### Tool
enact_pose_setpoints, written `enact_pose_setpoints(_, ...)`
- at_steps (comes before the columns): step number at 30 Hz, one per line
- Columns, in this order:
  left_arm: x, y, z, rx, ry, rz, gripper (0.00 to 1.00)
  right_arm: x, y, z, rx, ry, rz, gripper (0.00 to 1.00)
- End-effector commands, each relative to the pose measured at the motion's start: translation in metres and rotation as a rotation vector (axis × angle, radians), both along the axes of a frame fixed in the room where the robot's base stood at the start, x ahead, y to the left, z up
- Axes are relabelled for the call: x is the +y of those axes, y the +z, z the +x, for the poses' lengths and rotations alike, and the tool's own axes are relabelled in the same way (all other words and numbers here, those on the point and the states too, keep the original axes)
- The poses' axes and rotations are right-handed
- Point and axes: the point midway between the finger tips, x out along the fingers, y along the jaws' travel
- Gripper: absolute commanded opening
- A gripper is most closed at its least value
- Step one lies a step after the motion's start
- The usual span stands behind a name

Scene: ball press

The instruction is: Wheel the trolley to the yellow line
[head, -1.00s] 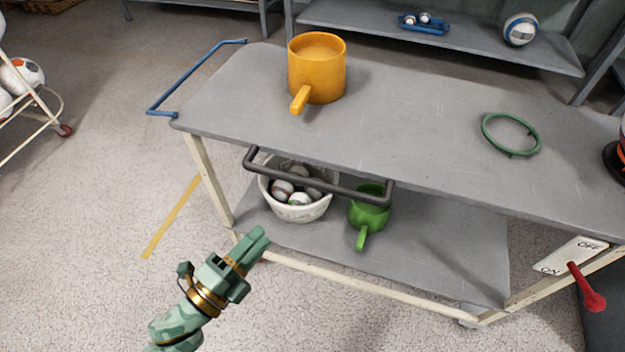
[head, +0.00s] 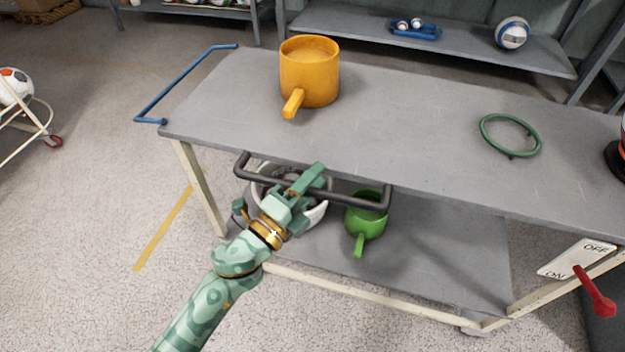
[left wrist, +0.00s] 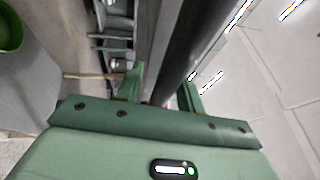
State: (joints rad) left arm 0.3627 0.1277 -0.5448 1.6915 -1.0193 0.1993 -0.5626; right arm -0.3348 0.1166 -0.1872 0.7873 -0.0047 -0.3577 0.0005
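The trolley (head: 420,125) has a grey top, a lower shelf and cream legs. A dark bar handle (head: 360,202) sticks out from its near side. The yellow line (head: 165,228) lies on the floor to the left of the trolley. My left gripper (head: 312,178) is at the dark handle, over its middle. In the left wrist view my left gripper (left wrist: 160,88) has its fingers apart, with the dark bar (left wrist: 185,45) running between or just beyond them; contact is not clear. My right gripper is out of view.
On the trolley stand an orange pot (head: 309,75) and a green ring (head: 510,134); below are a white bowl (head: 318,213), partly hidden, and a green pot (head: 366,217). A blue handle (head: 180,82) is at the left end. A ball cart (head: 35,125) stands far left. Floor is clear between.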

Motion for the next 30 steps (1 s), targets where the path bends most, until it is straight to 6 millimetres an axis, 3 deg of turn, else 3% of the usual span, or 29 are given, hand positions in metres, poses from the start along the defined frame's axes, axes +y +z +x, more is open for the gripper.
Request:
enact_pose_setpoints(8,-0.001,0.0,0.001,0.001,0.0,0.001,0.35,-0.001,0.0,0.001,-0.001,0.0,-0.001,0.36)
enact_pose_setpoints(12,-0.001,0.001,0.001,-0.001,0.0,-0.001,0.0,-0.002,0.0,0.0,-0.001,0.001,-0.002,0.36)
enact_pose_setpoints(22,0.008,0.004,0.004,-0.006,0.001,-0.003,0.0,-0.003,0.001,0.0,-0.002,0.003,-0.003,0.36)
enact_pose_setpoints(30,0.056,0.006,0.021,-0.012,0.006,0.003,0.0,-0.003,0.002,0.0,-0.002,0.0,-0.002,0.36)
